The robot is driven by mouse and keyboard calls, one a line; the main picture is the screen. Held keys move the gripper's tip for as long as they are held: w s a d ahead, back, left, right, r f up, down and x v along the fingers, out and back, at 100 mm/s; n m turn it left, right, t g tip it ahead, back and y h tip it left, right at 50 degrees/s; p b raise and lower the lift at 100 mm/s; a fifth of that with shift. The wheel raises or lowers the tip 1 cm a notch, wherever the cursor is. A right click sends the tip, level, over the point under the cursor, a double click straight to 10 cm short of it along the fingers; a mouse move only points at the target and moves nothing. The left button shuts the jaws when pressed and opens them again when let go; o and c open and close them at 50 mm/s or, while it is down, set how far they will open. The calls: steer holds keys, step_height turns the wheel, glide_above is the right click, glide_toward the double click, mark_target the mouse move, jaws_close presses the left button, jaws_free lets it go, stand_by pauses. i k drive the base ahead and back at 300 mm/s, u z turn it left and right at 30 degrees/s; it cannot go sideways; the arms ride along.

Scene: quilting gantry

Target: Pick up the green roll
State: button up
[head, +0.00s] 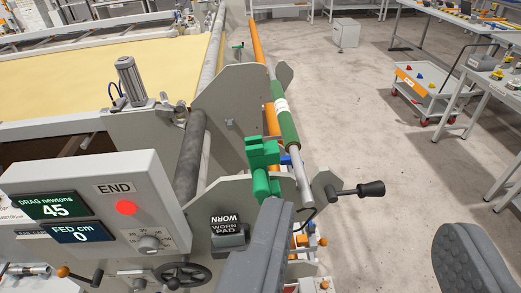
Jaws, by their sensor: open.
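The green roll (289,128) is a long green cylinder with a white label near its far end. It sits on a grey rod beside the gantry frame, slanting away from me, right of the picture's centre. An orange roll or bar (272,121) runs close along its left side. My gripper (366,222) is open, with one dark grey finger at bottom centre and the other at bottom right. The fingers are wide apart with nothing between them. The green roll is farther off, above the left finger in the picture and apart from it.
A green bracket (264,163) stands just left of the roll's near end. A crank with a black knob (370,189) sticks out to the right. A control box (100,205) is at left. A white cart (428,95) and benches stand at right, with clear floor between.

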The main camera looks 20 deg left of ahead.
mark_target(292, 145)
steer(key=u, duration=0.15)
steer(key=i, duration=0.55)
steer(key=u, duration=0.1)
